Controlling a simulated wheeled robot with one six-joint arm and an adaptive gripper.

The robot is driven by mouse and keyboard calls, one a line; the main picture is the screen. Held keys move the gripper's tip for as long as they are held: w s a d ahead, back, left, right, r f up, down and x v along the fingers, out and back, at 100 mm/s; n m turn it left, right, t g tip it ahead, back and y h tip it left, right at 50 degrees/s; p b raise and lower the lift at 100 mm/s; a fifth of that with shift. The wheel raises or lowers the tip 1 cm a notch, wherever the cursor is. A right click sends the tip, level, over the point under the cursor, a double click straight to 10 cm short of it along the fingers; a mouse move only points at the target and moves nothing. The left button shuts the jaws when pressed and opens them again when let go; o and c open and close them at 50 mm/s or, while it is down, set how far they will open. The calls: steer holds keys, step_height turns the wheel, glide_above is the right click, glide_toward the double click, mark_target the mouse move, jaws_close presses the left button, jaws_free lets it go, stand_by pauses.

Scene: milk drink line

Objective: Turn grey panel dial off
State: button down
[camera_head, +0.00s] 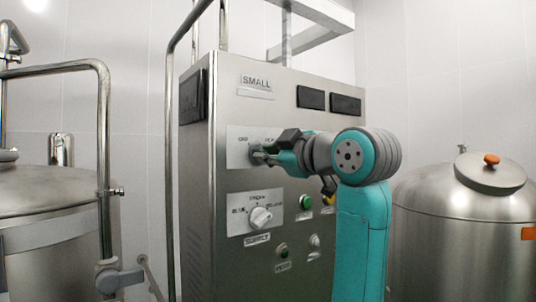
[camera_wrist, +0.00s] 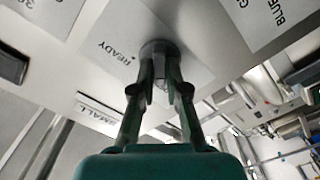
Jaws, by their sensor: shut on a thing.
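A grey metal control panel (camera_head: 225,105) stands in the middle of the head view, with a "SMALL" label at its top. My gripper (camera_head: 262,156) reaches in from the right and is shut on the upper dial, on a pale plate (camera_head: 237,133). The dial is mostly hidden by the fingers in the head view. In the wrist view, the dial's round dark base (camera_wrist: 158,47) shows just past my gripper's fingertips (camera_wrist: 162,72), beside the word "READY". Which mark the dial points to cannot be told.
Below is a second white dial (camera_head: 261,217) on its own plate, above a "SUPPLY" label. A green button (camera_head: 305,201) and small knobs sit to its right. Metal tanks stand left (camera_head: 45,215) and right (camera_head: 455,215). A pipe frame (camera_head: 171,150) rises close to the panel's left side.

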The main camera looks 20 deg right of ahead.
steer(key=c, duration=1.2)
jaws_free()
steer(key=v, duration=1.2)
